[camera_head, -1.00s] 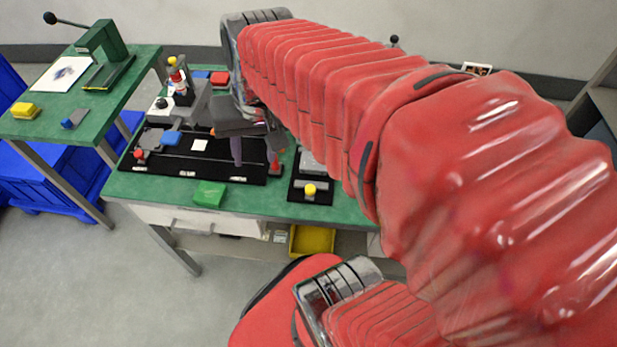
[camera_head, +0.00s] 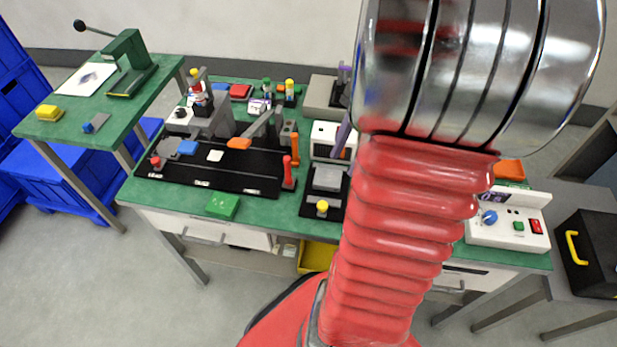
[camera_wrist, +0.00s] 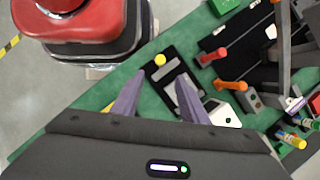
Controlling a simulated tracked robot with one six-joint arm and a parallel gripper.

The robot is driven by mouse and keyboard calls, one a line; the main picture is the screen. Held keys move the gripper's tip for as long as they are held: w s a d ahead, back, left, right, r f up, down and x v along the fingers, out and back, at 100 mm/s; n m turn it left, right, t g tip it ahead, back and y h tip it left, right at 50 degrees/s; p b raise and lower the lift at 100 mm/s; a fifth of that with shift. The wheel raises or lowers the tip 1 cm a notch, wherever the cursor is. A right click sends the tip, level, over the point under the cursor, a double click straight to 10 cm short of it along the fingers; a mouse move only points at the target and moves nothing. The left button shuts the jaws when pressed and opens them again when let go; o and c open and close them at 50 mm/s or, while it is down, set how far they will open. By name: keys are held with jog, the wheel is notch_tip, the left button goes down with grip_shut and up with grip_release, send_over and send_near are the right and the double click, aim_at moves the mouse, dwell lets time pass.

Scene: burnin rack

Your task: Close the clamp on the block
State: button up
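A long black fixture board (camera_head: 225,172) lies on the green bench. At its right end stand an upright red handle (camera_head: 289,172) and an upright orange handle (camera_head: 295,150) beside a small grey block with a hole (camera_head: 289,133). Beside it, a smaller black plate (camera_head: 309,203) carries a grey block (camera_head: 327,177) and a yellow knob (camera_head: 322,207). I cannot tell for certain which part is the clamp. In the wrist view my gripper (camera_wrist: 157,88) is open and empty, its purple-grey fingers apart above the small plate and its yellow knob (camera_wrist: 160,60).
A white-and-orange box (camera_head: 330,139) stands behind the small plate. A grey lever with an orange paddle (camera_head: 240,143) crosses the long board. A white control box (camera_head: 508,225) sits at right, a green side table (camera_head: 110,117) with a press at left. Bench front has bare green areas.

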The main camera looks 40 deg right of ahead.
aim_at(323, 204)
jog(key=shift+f, duration=0.1)
dwell(0.3)
jog(key=x, duration=1.3)
jog(key=shift+a+f, duration=0.15)
jog(key=shift+f, duration=0.15)
jog(key=shift+c, duration=0.2)
grip_shut()
